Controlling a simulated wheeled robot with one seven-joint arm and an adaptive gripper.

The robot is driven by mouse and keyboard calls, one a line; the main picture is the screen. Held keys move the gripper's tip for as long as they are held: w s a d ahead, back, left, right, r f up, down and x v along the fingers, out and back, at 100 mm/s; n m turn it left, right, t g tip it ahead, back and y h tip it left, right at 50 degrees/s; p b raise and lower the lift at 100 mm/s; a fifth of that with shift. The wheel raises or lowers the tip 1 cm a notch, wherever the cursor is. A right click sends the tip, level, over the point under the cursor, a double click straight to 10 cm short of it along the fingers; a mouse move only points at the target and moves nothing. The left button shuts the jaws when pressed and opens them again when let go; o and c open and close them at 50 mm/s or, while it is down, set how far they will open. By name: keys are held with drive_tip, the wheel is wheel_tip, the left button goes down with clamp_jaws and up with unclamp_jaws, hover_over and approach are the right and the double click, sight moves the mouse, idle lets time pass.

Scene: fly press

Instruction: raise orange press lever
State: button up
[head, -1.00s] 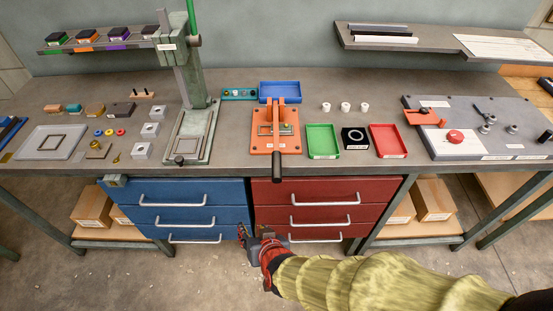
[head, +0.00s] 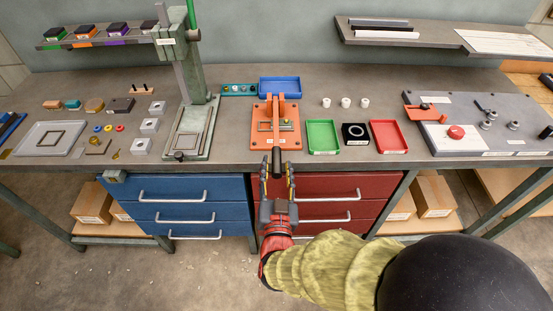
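The orange press (head: 261,133) stands on the bench near its front edge, in the middle of the head view. Its lever (head: 276,150) reaches forward and ends in a dark handle that sticks out over the bench's front edge. My gripper (head: 277,176) is just in front of the bench, with its two fingers pointing at the press. The fingers are spread apart, one on each side of the dark handle's end. I cannot tell whether either finger touches the handle.
A green tray (head: 323,149), a black block with a ring (head: 355,130) and a red tray (head: 388,150) stand right of the press. A blue tray (head: 280,101) lies behind it. The green column press (head: 191,133) stands to the left. Red drawers (head: 325,185) are below.

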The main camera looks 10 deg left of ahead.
sight(276, 158)
drive_tip(key=shift+b+x, duration=0.45)
drive_tip(key=shift+x, duration=1.65)
clamp_jaws()
